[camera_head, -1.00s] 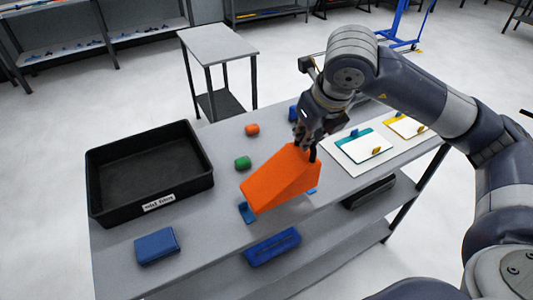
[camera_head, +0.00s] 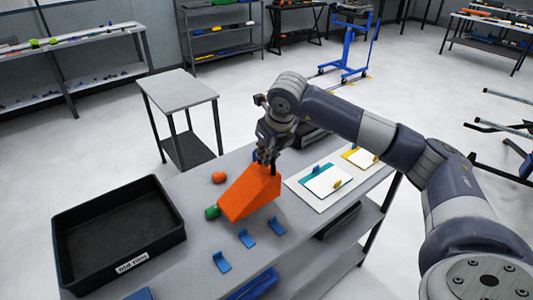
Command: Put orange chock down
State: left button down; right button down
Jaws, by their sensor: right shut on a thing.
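The orange chock (camera_head: 250,193) is a large wedge over the middle of the grey table (camera_head: 200,262). My right gripper (camera_head: 268,165) is shut on its upper end. I cannot tell whether the chock's lower side touches the table. My left gripper is not in view.
A black tray (camera_head: 122,262) with a label stands at the table's left. An orange piece (camera_head: 219,177) lies behind the chock. Blue brackets (camera_head: 246,238) lie in front. White boards with teal (camera_head: 325,181) and yellow (camera_head: 360,158) parts lie to the right. A small side table (camera_head: 178,90) stands behind.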

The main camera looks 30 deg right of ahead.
jog(key=shift+w+d, duration=0.25)
jog(key=shift+w, duration=0.3)
jog(key=shift+w+d, duration=0.25)
jog(key=shift+w, duration=0.3)
notch_tip(320, 180, down, 3)
jog(key=shift+r+p, duration=0.2)
jog(key=shift+p, duration=0.85)
jog(key=shift+f, duration=0.5)
jog(key=c, duration=2)
grip_release()
jog(key=shift+s+f, duration=0.1)
jog(key=shift+f, duration=0.05)
jog(key=o, duration=0.3)
jog(key=shift+o, duration=0.2)
